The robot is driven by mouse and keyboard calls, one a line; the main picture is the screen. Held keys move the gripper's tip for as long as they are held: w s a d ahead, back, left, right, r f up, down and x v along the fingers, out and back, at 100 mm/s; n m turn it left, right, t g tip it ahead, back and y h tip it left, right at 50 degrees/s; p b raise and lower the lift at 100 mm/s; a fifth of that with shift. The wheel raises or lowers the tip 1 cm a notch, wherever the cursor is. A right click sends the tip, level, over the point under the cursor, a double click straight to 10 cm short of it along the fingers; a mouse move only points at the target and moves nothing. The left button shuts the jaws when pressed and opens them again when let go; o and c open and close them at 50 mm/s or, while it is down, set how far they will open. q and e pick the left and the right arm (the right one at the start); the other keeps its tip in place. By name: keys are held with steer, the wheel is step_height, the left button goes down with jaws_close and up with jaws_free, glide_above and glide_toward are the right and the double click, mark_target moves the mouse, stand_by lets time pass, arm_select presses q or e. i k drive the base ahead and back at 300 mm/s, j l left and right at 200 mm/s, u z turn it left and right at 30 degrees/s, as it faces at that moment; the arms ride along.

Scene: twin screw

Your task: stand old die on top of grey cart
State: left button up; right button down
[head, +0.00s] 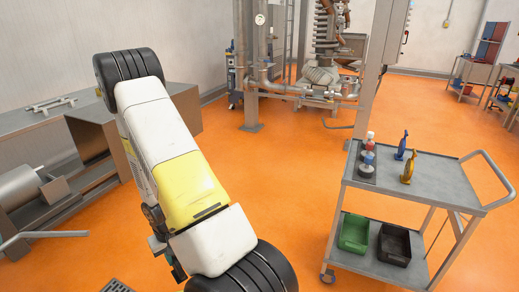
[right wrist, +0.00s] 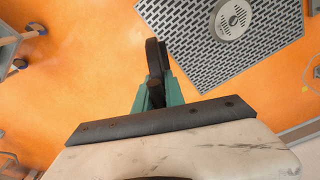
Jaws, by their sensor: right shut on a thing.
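The grey cart (head: 445,185) stands at the right in the head view, with a flat top tray, a lower shelf and a push handle. My right gripper (right wrist: 157,92), with teal fingers, is shut on a dark, curved thing (right wrist: 154,58) in the right wrist view, which fits the old die. It is seen nearly edge-on and held above the floor. In the head view my right gripper (head: 168,258) is mostly hidden beside my arm, at lower left, well away from the cart. My left gripper is not in view.
On the cart top, small bottles stand on a dark mat (head: 366,172) at left, with a blue tool (head: 401,146) and a yellow tool (head: 407,171) nearby. The top's right part is clear. A green bin (head: 354,232) and black bin (head: 394,245) sit below. A floor grate (right wrist: 205,50) shows.

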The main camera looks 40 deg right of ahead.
mark_target(443, 176)
steer(key=k+l+z, duration=0.1)
steer(key=z, duration=0.35)
steer(key=l+z, duration=0.5)
steer(key=z, duration=0.35)
steer(key=l+z, duration=0.25)
steer(key=z, duration=0.15)
steer(key=k, duration=0.05)
